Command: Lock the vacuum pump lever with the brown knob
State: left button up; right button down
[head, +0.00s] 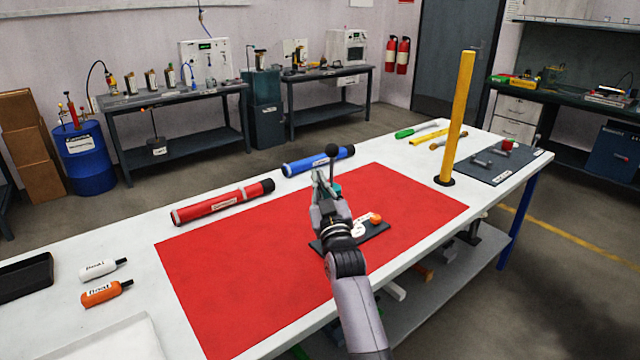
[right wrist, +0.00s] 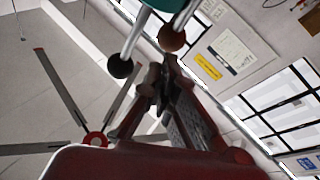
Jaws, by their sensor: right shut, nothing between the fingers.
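The vacuum pump's black base plate (head: 378,236) is on the red mat, with an orange part (head: 376,217) on it. A little of the teal pump body (head: 336,187) shows beside my right gripper (head: 322,182). A dark knob (head: 332,150) stands up on a rod just beyond the gripper. In the right wrist view, two metal levers come out of the teal body (right wrist: 165,5). One ends in a black knob (right wrist: 120,66), the other in the brown knob (right wrist: 172,38). My right gripper (right wrist: 166,75) is shut and empty, just short of the brown knob. My left gripper is out of view.
A red tube (head: 222,203) and a blue tube (head: 318,162) lie behind the red mat (head: 230,270). A yellow post (head: 456,115) stands at right. Two bottles (head: 100,292) and a black tray (head: 25,275) are at left. Much of the mat is clear.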

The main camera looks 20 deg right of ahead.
jog(key=w+n+g+p, duration=0.1)
jog(key=p, duration=0.3)
jog(key=shift+w+a+f+g+y, duration=0.1)
jog(key=shift+w+g+y, duration=0.2)
jog(key=shift+w, duration=0.1)
